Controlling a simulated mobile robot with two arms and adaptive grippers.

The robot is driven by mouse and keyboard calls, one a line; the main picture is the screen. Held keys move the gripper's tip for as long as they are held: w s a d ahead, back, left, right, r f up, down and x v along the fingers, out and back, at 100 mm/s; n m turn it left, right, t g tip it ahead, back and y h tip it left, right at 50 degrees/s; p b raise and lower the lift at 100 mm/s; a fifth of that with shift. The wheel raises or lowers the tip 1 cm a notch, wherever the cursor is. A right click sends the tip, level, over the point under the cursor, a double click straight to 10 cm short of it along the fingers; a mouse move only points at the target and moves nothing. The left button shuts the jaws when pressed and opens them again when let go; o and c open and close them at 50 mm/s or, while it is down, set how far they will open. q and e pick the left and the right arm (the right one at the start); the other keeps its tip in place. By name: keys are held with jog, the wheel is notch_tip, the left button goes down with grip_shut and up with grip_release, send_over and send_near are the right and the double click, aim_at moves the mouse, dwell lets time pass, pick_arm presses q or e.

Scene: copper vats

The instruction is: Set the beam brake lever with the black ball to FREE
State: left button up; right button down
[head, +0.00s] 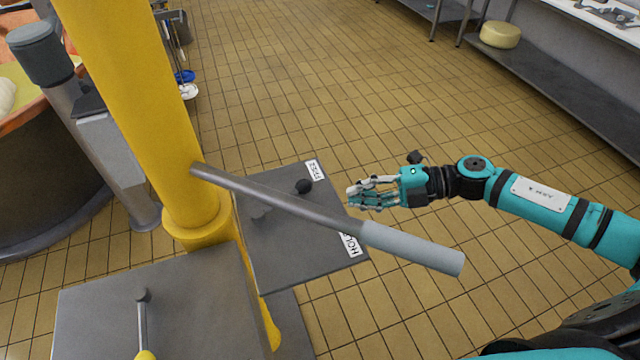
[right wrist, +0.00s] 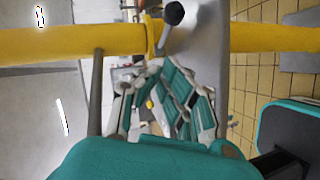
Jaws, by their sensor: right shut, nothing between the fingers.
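The brake lever's black ball (head: 304,186) shows in the head view over a grey plate (head: 285,262), nearer the upper white label (head: 315,169) than the lower one. The lower label (head: 350,245) starts with "HOL"; I cannot read the upper one surely. A long grey bar hides part of the lever. In the right wrist view the black ball (right wrist: 174,13) sits on a short grey stem at the top, beyond my fingers. My right gripper (head: 362,194) is shut and empty, right of the ball and apart from it. My left gripper is not in view.
The long bar with its pale grip (head: 412,247) slants across the plate, close to my right gripper. A yellow post (head: 150,110) stands left. A second lever with a yellow ball (head: 146,355) is at lower left. Tiled floor is clear behind my right arm.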

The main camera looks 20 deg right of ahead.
aim_at(319, 191)
jog(key=x, duration=0.2)
jog(key=p+x, duration=0.1)
jog(key=x, duration=0.1)
jog(key=p+x, duration=0.1)
jog(key=x, duration=0.1)
jog(key=shift+a+r, duration=0.1)
jog(key=shift+r, duration=0.3)
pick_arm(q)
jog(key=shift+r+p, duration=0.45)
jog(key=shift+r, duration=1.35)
pick_arm(e)
jog(key=shift+w+a+f, duration=0.25)
jog(key=shift+w+f, duration=0.25)
jog(key=shift+w, duration=0.35)
jog(key=shift+w+a+f, duration=0.25)
jog(key=shift+w+f, duration=0.25)
jog(key=shift+w, duration=0.3)
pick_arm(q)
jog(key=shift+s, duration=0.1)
